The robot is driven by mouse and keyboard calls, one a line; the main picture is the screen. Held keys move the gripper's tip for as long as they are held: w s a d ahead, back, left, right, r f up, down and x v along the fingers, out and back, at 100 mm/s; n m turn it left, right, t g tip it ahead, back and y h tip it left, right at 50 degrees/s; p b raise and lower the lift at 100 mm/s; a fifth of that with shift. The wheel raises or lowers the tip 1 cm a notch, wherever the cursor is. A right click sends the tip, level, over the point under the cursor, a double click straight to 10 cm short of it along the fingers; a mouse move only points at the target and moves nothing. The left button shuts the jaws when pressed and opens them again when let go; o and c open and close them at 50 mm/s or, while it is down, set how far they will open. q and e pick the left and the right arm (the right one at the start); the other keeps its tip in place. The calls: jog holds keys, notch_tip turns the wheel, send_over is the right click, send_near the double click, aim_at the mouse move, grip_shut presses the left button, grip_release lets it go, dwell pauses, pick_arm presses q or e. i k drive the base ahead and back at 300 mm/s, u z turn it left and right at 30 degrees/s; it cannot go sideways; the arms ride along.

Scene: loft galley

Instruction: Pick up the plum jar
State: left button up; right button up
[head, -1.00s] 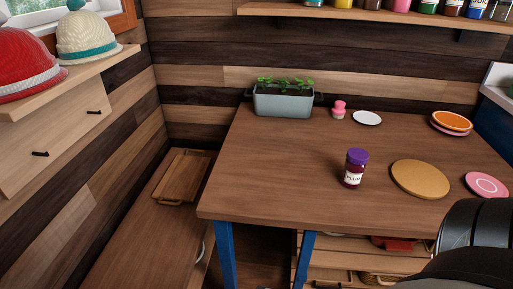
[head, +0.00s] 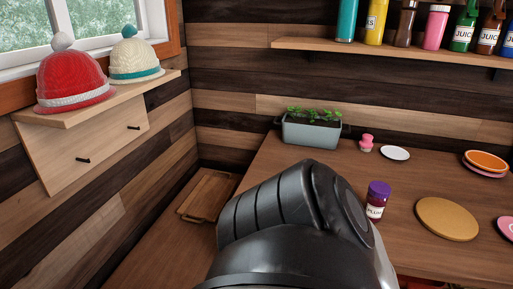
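The plum jar (head: 377,200) stands upright on the wooden table (head: 420,262). It is a small dark jar with a purple lid and a white label whose visible letters read "PLU". A large black and grey link of my own arm fills the lower middle of the head view, just left of the jar in the picture, and hides part of the table. I cannot tell whether it touches the jar, but a gap seems to show. Neither gripper's fingers are in view.
A round tan board (head: 447,219) lies right of the jar. A shelf (head: 400,52) of bottles hangs above. Two knit hats (head: 72,80) sit on the left ledge.

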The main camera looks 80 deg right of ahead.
aim_at(374, 207)
jog(key=u, duration=0.05)
jog(key=k, duration=1.7)
jog(key=z, duration=1.65)
